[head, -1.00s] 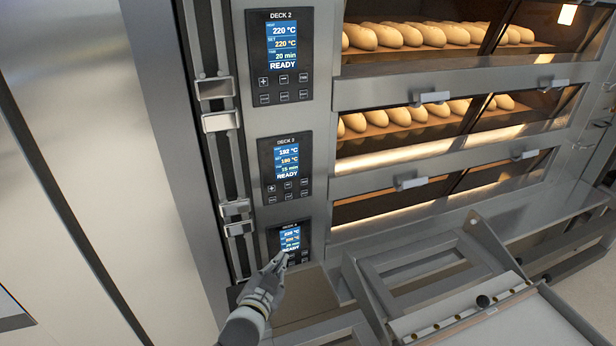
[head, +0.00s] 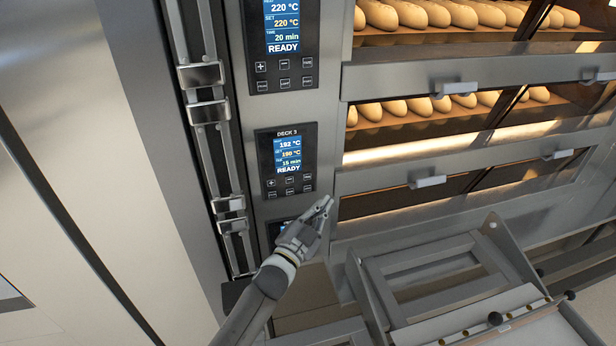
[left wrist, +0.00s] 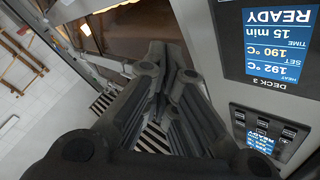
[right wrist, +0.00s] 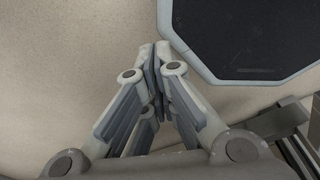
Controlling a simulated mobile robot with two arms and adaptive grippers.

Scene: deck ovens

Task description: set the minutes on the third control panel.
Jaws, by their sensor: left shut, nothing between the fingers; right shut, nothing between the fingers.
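The third control panel (head: 286,160), labelled DECK 3, is dark with a lit blue screen and two rows of buttons below it. Its screen reads 192 °C, set 190 °C, time 15 min and READY. It also shows upside down in the left wrist view (left wrist: 268,40). My left gripper (head: 326,204) is shut and empty, at the lower right of this panel and apart from its buttons in the picture. It also shows in the left wrist view (left wrist: 170,58). My right gripper (right wrist: 155,55) is shut and empty, away from the panels.
The panel above (head: 284,45) reads 220 °C and 20 min. A lower panel (head: 274,229) is mostly hidden behind my left gripper. Oven decks with handles (head: 428,182) stand to the right. A grey metal frame (head: 420,262) stands below them.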

